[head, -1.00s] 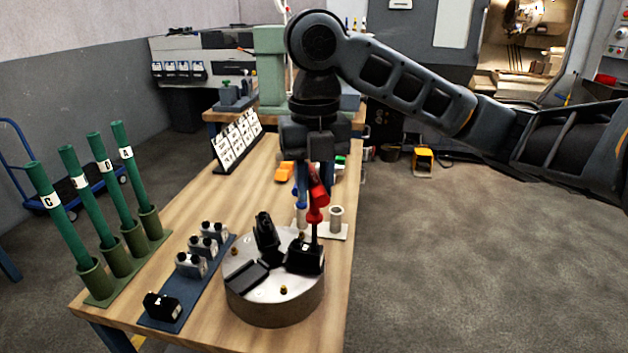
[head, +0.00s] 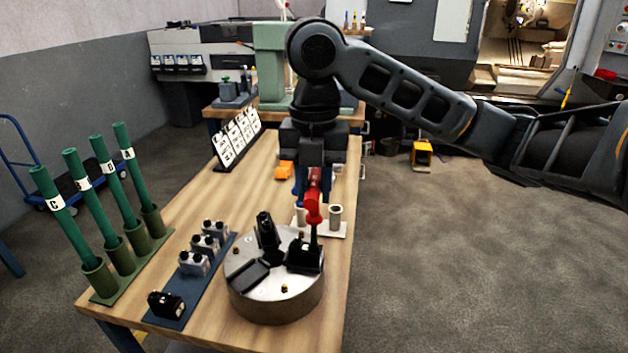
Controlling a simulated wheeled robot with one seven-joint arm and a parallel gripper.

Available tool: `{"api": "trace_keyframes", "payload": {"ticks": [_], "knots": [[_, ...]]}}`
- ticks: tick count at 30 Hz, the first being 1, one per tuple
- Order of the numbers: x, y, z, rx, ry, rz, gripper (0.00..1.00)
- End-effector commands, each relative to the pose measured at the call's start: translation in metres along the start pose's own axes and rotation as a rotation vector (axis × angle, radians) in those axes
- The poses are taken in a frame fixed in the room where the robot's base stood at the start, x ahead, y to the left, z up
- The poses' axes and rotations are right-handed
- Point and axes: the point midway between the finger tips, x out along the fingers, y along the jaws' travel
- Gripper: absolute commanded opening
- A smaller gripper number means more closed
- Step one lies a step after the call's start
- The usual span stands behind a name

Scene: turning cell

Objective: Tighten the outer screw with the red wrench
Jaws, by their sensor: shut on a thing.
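My gripper (head: 312,178) is shut on the red wrench (head: 314,204) above the right rear of the round chuck. The wrench stands upright, with its dark shaft pointing down to the black jaw (head: 305,256) on the right of the chuck (head: 275,305). The shaft's tip meets the top of that jaw; the screw under it is hidden, and I cannot tell which screw it is on. Another black jaw (head: 267,232) stands at the back of the chuck, and a flat dark slot or jaw lies at the front left.
Left of the chuck a blue strip (head: 172,313) holds grey jaws (head: 194,262) and one black jaw (head: 166,304). Several green tubes (head: 80,185) stand in holders at the left edge. A pale holder with cups (head: 335,216) stands behind the chuck. Open floor lies to the right.

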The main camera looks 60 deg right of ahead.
Motion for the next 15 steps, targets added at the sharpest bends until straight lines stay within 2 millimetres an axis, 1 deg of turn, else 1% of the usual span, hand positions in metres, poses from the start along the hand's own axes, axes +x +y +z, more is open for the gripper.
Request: {"api": "trace_keyframes", "payload": {"ticks": [6, 15], "knots": [[-0.001, -0.0003, 0.0002, 0.084, 0.0, 0.0, 0.0], [-0.0004, -0.0002, 0.0002, 0.092, -0.001, 0.0, 0.0]]}}
